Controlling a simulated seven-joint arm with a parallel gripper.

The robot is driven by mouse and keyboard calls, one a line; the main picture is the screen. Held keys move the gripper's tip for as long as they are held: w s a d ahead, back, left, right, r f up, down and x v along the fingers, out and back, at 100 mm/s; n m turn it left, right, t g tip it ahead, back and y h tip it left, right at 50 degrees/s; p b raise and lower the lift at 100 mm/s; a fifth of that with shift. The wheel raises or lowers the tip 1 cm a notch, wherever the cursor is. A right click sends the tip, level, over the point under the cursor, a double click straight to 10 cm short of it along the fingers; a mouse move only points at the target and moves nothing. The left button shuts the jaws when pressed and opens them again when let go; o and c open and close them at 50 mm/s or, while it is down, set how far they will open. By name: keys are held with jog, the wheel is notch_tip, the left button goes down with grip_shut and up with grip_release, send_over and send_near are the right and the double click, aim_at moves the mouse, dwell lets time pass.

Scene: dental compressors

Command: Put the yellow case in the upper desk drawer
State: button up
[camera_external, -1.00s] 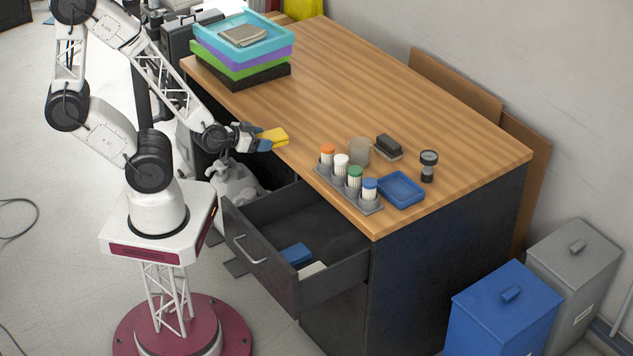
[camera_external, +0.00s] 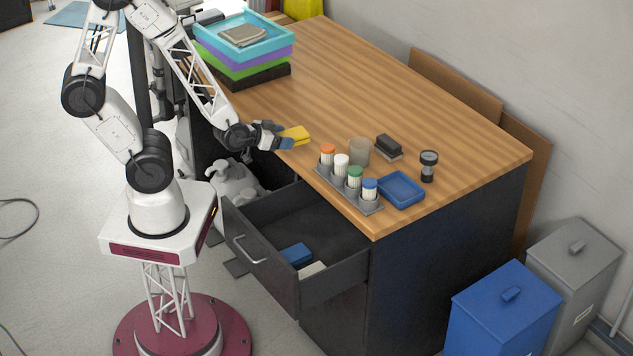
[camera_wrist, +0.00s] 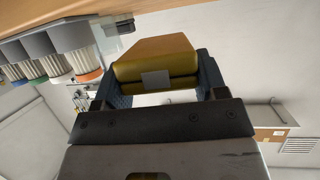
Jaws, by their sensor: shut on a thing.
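The yellow case (camera_external: 295,134) is between the fingers of my gripper (camera_external: 283,141), near the desk's front edge and behind the open drawer in the external view. In the wrist view the yellow case (camera_wrist: 155,64) sits between the two fingers of my gripper (camera_wrist: 158,85), which is shut on it. The upper desk drawer (camera_external: 318,233) is pulled out. Inside it lie a blue item (camera_external: 296,256) and a pale item (camera_external: 312,269) near its front right; much of its floor is bare.
A rack of capped bottles (camera_external: 349,190), a clear cup (camera_external: 359,151), a blue tray (camera_external: 401,190), a dark block (camera_external: 388,147) and an hourglass-like item (camera_external: 428,166) stand on the desk (camera_external: 420,90). Stacked trays (camera_external: 243,62) stand at the far left corner.

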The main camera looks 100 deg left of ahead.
send_over(310, 151)
jog(key=s, duration=0.2)
jog(key=shift+w+d+f, duration=0.15)
jog(key=shift+d+f, duration=0.15)
jog(key=shift+d, duration=0.05)
jog(key=shift+w+a, duration=0.15)
jog(key=shift+w, duration=0.25)
jog(key=shift+w+a+f, duration=0.1)
jog(key=shift+w+f, duration=0.1)
jog(key=shift+f, duration=0.3)
jog(key=shift+w+a+f, duration=0.1)
jog(key=shift+w+f, duration=0.1)
jog(key=shift+f, duration=0.95)
jog(key=shift+f, duration=0.2)
jog(key=o, duration=1)
jog(key=shift+v, duration=3.9)
